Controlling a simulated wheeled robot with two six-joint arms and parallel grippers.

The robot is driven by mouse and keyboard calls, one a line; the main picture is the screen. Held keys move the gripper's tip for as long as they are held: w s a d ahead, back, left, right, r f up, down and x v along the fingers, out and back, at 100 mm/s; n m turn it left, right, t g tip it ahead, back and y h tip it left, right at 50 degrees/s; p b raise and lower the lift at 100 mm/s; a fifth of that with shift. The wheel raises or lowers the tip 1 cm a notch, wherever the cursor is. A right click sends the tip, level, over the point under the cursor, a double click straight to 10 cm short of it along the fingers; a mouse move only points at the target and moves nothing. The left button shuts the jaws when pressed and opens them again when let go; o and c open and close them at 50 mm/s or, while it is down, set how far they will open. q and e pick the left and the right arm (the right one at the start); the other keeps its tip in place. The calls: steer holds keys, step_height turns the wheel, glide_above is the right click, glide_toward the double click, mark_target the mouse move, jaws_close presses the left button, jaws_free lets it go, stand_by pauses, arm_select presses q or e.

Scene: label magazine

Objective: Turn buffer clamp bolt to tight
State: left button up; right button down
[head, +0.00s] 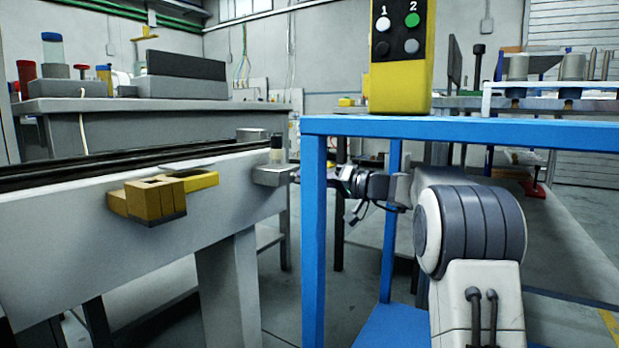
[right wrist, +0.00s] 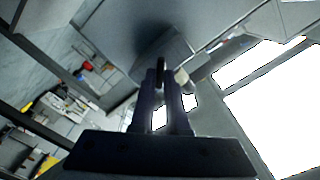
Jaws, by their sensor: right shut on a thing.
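My right gripper (head: 297,173) reaches in from the right, behind the blue frame's leg, to a grey clamp block (head: 272,175) at the end of the conveyor. The right wrist view shows the gripper's two dark fingers (right wrist: 165,98) close together, shut on a small dark piece, which seems to be the buffer clamp bolt (right wrist: 161,66). The fingers hide most of it, and how far it is turned cannot be told. A pale rounded part (right wrist: 182,77) is beside the fingertips. My left gripper is not in view.
A blue frame table (head: 450,127) stands close to my right arm. On it is a yellow button box (head: 401,75). A yellow bracket (head: 160,198) sticks out from the conveyor's grey side (head: 60,230). Benches with equipment stand behind.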

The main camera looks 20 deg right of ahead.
steer(key=shift+m+p, duration=1.35)
steer(key=shift+m, duration=1.95)
steer(key=c, duration=0.9)
jaws_free()
steer(key=shift+d, duration=0.1)
